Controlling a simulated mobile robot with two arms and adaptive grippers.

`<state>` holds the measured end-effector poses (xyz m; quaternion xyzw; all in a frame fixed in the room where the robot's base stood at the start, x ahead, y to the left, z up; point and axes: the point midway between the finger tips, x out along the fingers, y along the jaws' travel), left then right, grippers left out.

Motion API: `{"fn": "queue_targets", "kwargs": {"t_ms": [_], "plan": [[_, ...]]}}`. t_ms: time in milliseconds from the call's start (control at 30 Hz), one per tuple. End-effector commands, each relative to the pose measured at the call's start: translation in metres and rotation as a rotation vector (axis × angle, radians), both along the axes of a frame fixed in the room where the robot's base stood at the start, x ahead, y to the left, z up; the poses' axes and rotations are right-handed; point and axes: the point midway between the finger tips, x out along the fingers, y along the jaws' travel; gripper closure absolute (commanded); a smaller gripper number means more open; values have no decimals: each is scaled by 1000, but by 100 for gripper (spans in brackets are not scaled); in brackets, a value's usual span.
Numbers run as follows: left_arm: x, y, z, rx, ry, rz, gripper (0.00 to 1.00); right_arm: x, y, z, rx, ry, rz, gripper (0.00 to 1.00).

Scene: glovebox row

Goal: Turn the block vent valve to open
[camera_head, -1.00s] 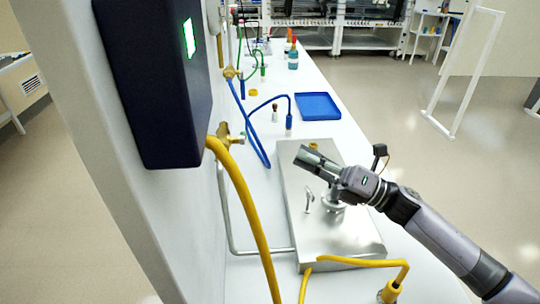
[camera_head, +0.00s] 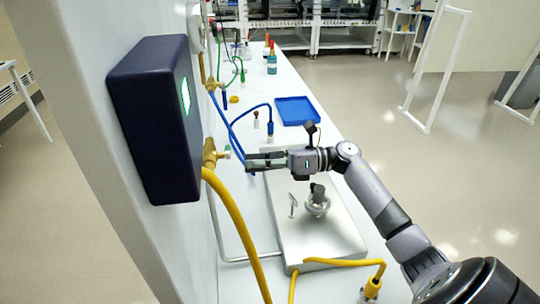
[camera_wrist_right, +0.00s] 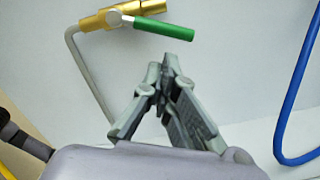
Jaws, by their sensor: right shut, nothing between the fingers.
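A brass valve (camera_head: 209,153) sits on the wall at the left, above the thick yellow hose. In the right wrist view the brass valve (camera_wrist_right: 105,17) shows at the top, with a green lever (camera_wrist_right: 165,28) pointing right. I take it for the block vent valve; no label is readable. My right gripper (camera_head: 250,162) reaches left toward it, with the fingers a little right of the valve. In the right wrist view the fingertips (camera_wrist_right: 168,60) are together, empty, just below the lever with a gap in the picture. My left gripper is not in view.
A grey pipe (camera_wrist_right: 82,70) bends down from the valve. A steel block (camera_head: 325,240) with a round fitting (camera_head: 317,203) lies on the white bench below my arm. A blue hose (camera_wrist_right: 293,110) hangs at the right. A dark blue box (camera_head: 155,120) juts from the wall.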

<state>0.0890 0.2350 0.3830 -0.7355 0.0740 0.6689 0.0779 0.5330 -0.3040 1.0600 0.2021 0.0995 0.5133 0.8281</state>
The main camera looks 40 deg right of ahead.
Motion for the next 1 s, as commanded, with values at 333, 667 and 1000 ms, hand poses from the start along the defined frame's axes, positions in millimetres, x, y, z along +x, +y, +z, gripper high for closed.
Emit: {"fn": "queue_targets", "kwargs": {"t_ms": [333,667,1000], "plan": [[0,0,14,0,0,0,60,15,30,3,0,-2,-1,100],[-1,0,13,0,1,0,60,16,30,1,-1,-3,-1,100],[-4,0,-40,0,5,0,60,18,29,-1,-62,-129,0,100]]}}
